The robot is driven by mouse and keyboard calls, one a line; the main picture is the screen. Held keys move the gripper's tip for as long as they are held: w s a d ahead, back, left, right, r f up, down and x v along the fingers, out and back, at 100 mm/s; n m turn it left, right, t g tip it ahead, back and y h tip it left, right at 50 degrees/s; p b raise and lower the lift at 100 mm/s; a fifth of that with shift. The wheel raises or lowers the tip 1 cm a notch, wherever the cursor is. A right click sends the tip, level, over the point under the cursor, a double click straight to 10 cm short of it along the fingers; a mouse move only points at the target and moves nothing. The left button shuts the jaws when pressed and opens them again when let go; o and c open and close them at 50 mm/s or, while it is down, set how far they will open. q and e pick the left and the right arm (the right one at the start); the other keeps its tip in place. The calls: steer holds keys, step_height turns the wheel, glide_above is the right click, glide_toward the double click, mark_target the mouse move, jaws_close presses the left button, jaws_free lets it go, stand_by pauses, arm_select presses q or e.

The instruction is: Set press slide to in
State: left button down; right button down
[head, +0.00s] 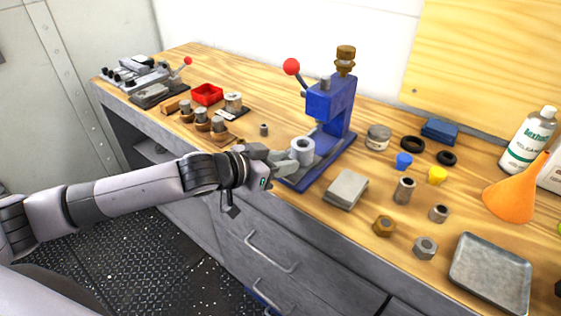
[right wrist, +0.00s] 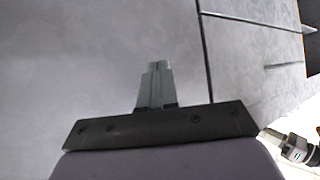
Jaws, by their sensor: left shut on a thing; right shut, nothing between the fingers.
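The blue press (head: 330,112) stands on the wooden bench, with a red-knobbed lever and a brass piece on top. Its slide (head: 318,153) is a low grey part on the blue base, bearing a pale ring-shaped cylinder (head: 302,147). My left gripper (head: 290,166) reaches in from the left at the front of the slide. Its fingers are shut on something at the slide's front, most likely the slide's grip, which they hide. I cannot tell how far in the slide sits. My right gripper (right wrist: 157,75) is shut and empty in the right wrist view, in front of a grey panel.
A grey block (head: 346,188) lies right of the press base. Several nuts and bushings, a metal tray (head: 490,272), an orange funnel (head: 517,190) and a white bottle (head: 528,140) stand further right. A red bin (head: 207,94) and a clamp fixture (head: 140,74) are at left.

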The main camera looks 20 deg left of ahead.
mark_target(305, 144)
arm_select(q)
steer(key=w, duration=0.2)
steer(key=w+d+p, duration=0.1)
steer(key=w, duration=0.1)
steer(key=w+d, duration=0.1)
steer(key=w, duration=0.2)
steer(key=shift+d+p, duration=0.25)
steer(key=shift+p, duration=0.1)
steer(key=shift+r, duration=0.15)
steer(key=c, duration=1.1)
jaws_free()
steer(key=shift+c, duration=0.2)
steer(key=o, duration=0.3)
steer(key=shift+w+d, duration=0.15)
steer(key=shift+w, duration=0.05)
steer(key=shift+s, duration=0.15)
steer(key=shift+v, duration=3.5)
